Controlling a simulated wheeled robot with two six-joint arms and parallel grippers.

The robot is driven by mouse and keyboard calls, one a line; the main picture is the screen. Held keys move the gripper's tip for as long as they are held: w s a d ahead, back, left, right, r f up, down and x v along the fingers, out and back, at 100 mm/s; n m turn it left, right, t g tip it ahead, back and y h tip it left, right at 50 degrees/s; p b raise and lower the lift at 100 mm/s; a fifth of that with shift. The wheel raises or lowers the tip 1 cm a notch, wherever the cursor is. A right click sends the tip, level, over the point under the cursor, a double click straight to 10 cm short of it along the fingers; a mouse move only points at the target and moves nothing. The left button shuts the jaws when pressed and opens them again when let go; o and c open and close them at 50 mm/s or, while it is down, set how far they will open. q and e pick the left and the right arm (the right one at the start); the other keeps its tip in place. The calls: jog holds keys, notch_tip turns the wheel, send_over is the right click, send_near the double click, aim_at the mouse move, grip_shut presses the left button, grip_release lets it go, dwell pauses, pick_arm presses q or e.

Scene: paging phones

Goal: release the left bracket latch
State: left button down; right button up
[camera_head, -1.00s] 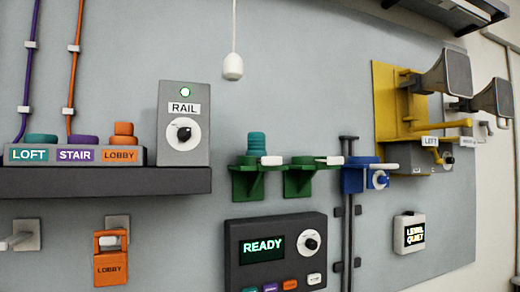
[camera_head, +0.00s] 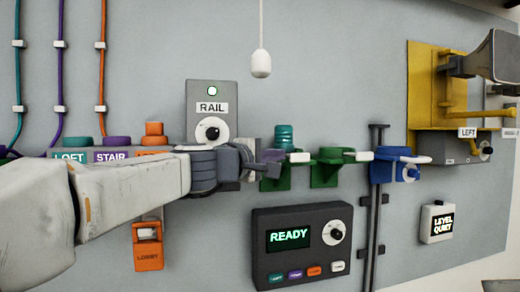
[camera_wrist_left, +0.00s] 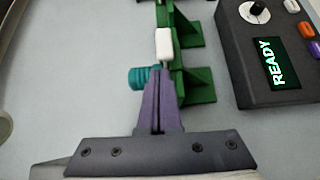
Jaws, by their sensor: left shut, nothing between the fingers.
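The left green bracket (camera_head: 275,182) sticks out from the wall panel and holds a ribbed teal cylinder (camera_head: 284,138). A white latch bar (camera_head: 299,157) is at its right side. In the left wrist view the white latch (camera_wrist_left: 163,45) lies just beyond my fingertips, with the teal cylinder (camera_wrist_left: 144,77) beside them. My left gripper (camera_head: 276,158) is shut and empty in front of the left bracket, partly hiding it. Its purple-grey fingers (camera_wrist_left: 162,112) are together in the wrist view. I cannot tell whether they touch the bracket. My right gripper is not in view.
A second green bracket (camera_head: 330,172) and a blue bracket (camera_head: 390,170) stand to the right. Below is a dark READY console (camera_head: 300,270). A RAIL box (camera_head: 211,95) is above my arm. A white pull (camera_head: 261,64) hangs above. A yellow mount (camera_head: 425,85) is far right.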

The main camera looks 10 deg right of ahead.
pick_arm(q)
jog(key=shift+p+x, duration=0.3)
jog(key=shift+x, duration=0.9)
jog(key=s+b, duration=0.1)
jog(key=s, duration=0.1)
jog(key=shift+s+d+f+b, duration=0.1)
jog(key=shift+s+f+b, duration=0.05)
jog(key=shift+s+b, duration=0.2)
